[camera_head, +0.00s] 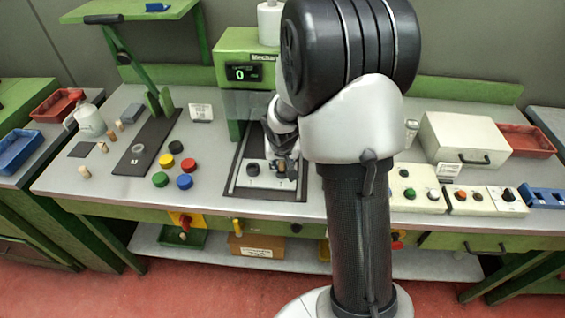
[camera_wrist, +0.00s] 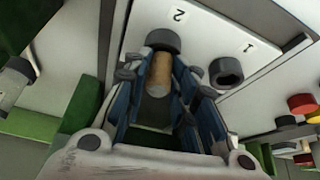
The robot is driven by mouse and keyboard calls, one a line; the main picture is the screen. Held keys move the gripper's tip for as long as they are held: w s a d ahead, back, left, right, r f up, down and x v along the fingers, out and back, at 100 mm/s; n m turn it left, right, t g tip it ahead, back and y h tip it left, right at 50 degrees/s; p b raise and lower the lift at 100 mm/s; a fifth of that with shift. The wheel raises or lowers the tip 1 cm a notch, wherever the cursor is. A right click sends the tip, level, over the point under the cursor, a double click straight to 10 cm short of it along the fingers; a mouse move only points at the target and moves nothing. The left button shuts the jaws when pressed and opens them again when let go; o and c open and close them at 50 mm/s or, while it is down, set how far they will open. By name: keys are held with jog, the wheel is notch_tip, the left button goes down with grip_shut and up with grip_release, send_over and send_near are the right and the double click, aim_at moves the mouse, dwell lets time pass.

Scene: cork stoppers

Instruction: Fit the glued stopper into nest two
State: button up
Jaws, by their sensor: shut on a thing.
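My gripper (camera_head: 286,160) is over the right-hand part of the white nest plate (camera_head: 240,181). In the wrist view my gripper (camera_wrist: 165,88) is shut on a tan cork stopper (camera_wrist: 158,76). The stopper's far end meets the black ring of nest two (camera_wrist: 163,39), beside the printed "2". I cannot tell whether that end is inside the ring or only in front of it. Nest one (camera_wrist: 226,72), a black ring with an open hole by the "1", is empty; it also shows in the head view (camera_head: 253,169). My gripper mostly hides nest two there.
Several loose corks (camera_head: 103,147) stand on the left of the bench. Coloured round buttons (camera_head: 184,181) lie left of the plate. A green press with a display (camera_head: 242,73) stands behind it. Control boxes (camera_head: 415,189) and a white case (camera_head: 464,139) are at the right.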

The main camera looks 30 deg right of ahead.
aim_at(282, 173)
jog(key=shift+o, duration=0.3)
jog(key=shift+g, duration=0.4)
jog(key=s+f, duration=0.2)
jog(key=f, duration=0.1)
jog(key=shift+s+a+f, duration=0.3)
jog(key=shift+a, duration=0.1)
jog(key=o, duration=0.9)
jog(key=shift+w+f, duration=0.3)
jog(key=shift+w, duration=0.25)
jog(key=o, duration=0.3)
jog(key=shift+s+d+r, duration=0.1)
jog(key=shift+s+r, duration=0.05)
jog(key=shift+o, duration=1.2)
jog(key=shift+w+r, duration=0.2)
jog(key=shift+r, duration=0.3)
jog(key=v, duration=1.1)
jog(key=shift+s+r, duration=0.15)
jog(key=shift+r, duration=0.05)
